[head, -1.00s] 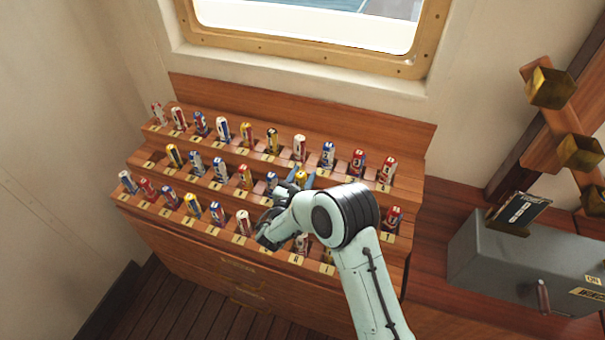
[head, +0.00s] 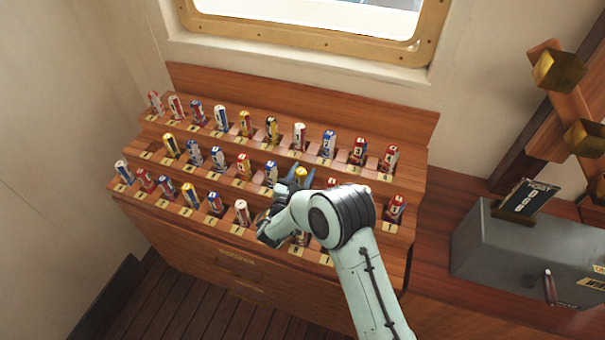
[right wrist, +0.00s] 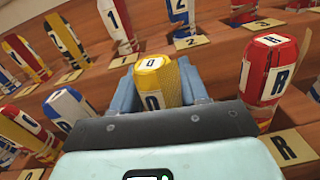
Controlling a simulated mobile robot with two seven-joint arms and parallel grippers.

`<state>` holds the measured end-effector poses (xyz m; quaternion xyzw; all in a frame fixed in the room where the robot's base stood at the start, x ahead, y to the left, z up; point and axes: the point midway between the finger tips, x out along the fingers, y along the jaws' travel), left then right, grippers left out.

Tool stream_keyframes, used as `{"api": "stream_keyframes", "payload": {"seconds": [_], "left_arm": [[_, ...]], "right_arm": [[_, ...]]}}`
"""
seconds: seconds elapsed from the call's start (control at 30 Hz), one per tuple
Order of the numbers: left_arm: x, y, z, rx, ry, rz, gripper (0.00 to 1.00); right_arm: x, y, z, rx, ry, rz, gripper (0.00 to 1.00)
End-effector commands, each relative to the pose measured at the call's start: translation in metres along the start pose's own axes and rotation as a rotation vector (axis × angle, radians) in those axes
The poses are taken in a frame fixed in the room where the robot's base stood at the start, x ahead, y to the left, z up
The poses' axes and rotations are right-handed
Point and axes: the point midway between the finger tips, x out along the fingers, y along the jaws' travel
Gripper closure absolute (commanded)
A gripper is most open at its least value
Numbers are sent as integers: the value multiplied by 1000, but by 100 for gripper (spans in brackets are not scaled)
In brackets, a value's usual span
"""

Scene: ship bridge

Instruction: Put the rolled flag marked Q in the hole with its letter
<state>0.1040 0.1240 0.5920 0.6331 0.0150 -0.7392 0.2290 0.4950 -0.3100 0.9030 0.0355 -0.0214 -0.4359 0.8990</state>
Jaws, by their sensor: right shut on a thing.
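A yellow rolled flag (head: 301,174) stands in my right gripper (head: 293,179) over the middle step of the wooden rack. In the right wrist view the flag (right wrist: 155,84) has a white label with a letter that looks like Q or O. The two blue fingers of my right gripper (right wrist: 158,88) are shut on its sides, and it looks roughly upright. Its lower end is hidden behind the gripper, so I cannot tell whether it is in a hole. The Q plate cannot be made out. My left gripper is not in view.
The stepped rack (head: 290,92) holds several rolled flags in rows, with lettered plates. A red roll marked R (right wrist: 268,75) stands close right of my gripper. A grey box (head: 500,255) is on the counter at right. A window is behind.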

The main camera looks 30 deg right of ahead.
Motion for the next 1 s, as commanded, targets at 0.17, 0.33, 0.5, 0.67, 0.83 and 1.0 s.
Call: {"api": "stream_keyframes", "payload": {"seconds": [0.17,0.33,0.5,0.67,0.83,1.0], "left_arm": [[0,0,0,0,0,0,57],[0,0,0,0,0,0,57],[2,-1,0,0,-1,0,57],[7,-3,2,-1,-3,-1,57],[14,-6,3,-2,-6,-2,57],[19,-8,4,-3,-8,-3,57]], "right_arm": [[0,0,0,0,0,0,26],[0,0,0,0,0,0,26],[-6,0,-1,-1,1,2,26],[-32,1,-1,1,1,5,26],[-71,1,-2,-1,2,6,26],[-106,1,-1,-1,1,4,26]]}}
